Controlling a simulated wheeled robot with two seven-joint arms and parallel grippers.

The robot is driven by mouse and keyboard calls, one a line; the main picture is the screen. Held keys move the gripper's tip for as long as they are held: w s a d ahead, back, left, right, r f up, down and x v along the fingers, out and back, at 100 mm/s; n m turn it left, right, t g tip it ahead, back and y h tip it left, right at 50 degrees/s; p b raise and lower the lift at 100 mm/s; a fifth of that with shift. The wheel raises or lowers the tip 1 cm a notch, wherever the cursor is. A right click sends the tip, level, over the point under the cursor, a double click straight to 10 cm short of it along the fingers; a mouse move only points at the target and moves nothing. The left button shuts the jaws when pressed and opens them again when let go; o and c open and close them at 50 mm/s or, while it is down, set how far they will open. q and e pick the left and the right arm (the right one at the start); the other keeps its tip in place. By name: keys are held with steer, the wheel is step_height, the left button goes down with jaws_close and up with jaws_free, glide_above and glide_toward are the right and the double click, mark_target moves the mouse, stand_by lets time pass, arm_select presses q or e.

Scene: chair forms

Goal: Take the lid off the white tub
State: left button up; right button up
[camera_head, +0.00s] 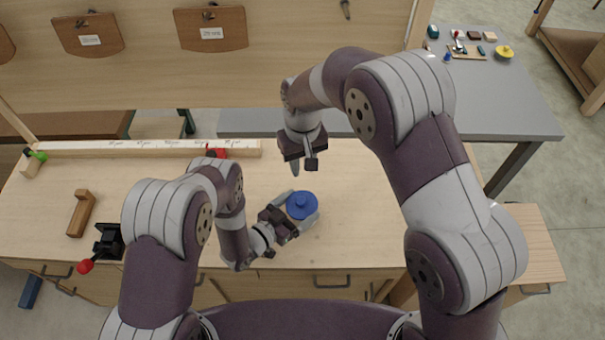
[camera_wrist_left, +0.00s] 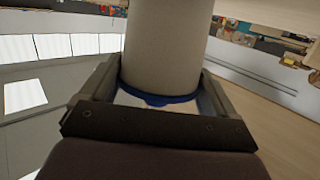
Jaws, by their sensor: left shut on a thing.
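The blue lid (camera_head: 301,204) with its round knob shows from above in the head view, over the middle of the workbench. My left gripper (camera_head: 304,207) has a finger on each side of it. In the left wrist view the pale tub (camera_wrist_left: 165,45) stands between the two fingers of my left gripper (camera_wrist_left: 158,82), which is shut on it. A blue edge of the lid (camera_wrist_left: 165,99) shows at the tub's end there. In the head view the lid hides the tub's body. My right gripper (camera_head: 296,168) points down beyond the lid, apart from it; its finger gap is unclear.
The wooden workbench (camera_head: 350,200) is clear around the lid. A wooden plane-like block (camera_head: 81,213) and a black clamp with a red knob (camera_head: 108,242) are at the left. A long ruled rail (camera_head: 130,149) runs along the back. A grey table (camera_head: 500,100) with small items stands behind right.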

arm_select(q)
steer(key=o, duration=1.2)
